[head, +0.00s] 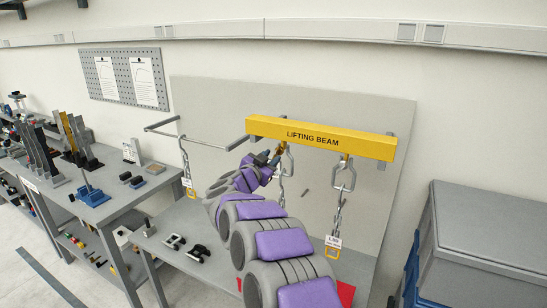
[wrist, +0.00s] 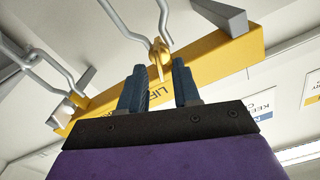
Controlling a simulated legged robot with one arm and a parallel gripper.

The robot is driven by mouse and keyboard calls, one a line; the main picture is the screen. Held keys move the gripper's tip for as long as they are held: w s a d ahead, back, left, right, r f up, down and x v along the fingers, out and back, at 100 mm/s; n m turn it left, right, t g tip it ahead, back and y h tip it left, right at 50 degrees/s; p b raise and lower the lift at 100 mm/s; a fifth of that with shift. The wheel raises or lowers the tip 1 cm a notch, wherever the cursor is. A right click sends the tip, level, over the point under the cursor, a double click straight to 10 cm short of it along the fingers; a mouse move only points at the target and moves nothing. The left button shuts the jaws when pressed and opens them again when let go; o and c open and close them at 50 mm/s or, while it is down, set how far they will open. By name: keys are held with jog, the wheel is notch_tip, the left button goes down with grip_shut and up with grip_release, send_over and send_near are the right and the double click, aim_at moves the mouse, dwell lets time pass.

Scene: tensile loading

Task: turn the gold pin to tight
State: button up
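The yellow lifting beam (head: 365,143) is mounted on brackets in front of a grey board. In the wrist view, the beam (wrist: 225,52) lies behind my fingers. A gold piece that looks like the gold pin (wrist: 158,58) shows at a grey shackle (wrist: 164,18), just beyond the gap between my fingertips. My gripper (wrist: 158,72) is open, its two dark blue fingers apart with nothing held. In the head view, my gripper (head: 264,159) is under the beam's left part, close to the left shackle (head: 286,158). My arm hides part of that area, and the pin's tightness cannot be told.
A second shackle (head: 344,176) with a chain and tag hangs under the beam's right part. Another tagged chain (head: 187,176) hangs from a rail at left. A cluttered bench (head: 110,200) stands at left, a grey cabinet (head: 490,235) at right.

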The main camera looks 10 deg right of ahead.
aim_at(277, 152)
jog(key=shift+x, duration=1.5)
jog(key=shift+r, duration=0.1)
grip_shut()
